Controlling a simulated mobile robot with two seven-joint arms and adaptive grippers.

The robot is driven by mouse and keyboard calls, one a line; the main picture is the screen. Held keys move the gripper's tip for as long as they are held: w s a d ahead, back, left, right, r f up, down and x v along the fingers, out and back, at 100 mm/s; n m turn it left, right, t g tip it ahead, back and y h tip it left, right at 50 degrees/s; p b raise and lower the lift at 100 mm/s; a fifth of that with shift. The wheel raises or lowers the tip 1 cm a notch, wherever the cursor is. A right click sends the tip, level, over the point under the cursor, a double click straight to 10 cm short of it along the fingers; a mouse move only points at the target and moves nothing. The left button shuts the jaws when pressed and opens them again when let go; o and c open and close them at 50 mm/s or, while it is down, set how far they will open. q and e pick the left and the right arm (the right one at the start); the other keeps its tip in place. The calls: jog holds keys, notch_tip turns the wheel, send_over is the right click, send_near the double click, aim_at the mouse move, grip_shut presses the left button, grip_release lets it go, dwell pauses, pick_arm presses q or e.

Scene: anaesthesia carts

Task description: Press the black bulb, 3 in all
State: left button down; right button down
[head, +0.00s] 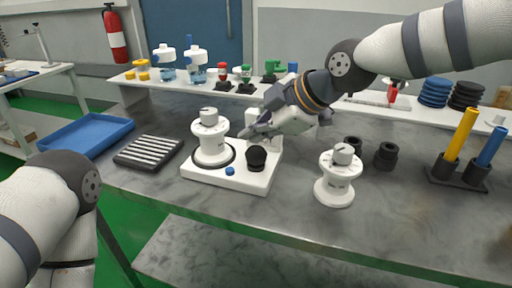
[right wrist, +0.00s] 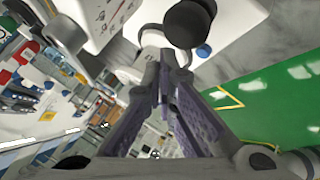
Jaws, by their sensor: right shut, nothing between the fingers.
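The black bulb (head: 257,159) stands upright on the right part of a white base unit (head: 232,184), which also carries a white canister with a knob (head: 211,138) and a small blue button (head: 230,171). My right gripper (head: 246,132) is shut and empty, just above and behind the bulb in the head view. In the right wrist view the bulb (right wrist: 190,22) shows dark and round just beyond the shut fingertips (right wrist: 166,58). I see no clear contact, and the bulb looks undeformed. My left gripper is out of the frame; only my left arm shows.
A second white canister (head: 338,178) stands to the right, near black rings (head: 386,155). A slatted black tray (head: 149,151) and a blue tray (head: 87,135) lie left. A raised shelf (head: 240,92) with bottles runs behind. The front table strip is clear.

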aim_at(255, 150)
jog(key=shift+r+p, duration=0.4)
jog(key=shift+r, duration=2.15)
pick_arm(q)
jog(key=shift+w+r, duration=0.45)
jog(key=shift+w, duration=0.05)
pick_arm(e)
jog(key=shift+f, duration=0.1)
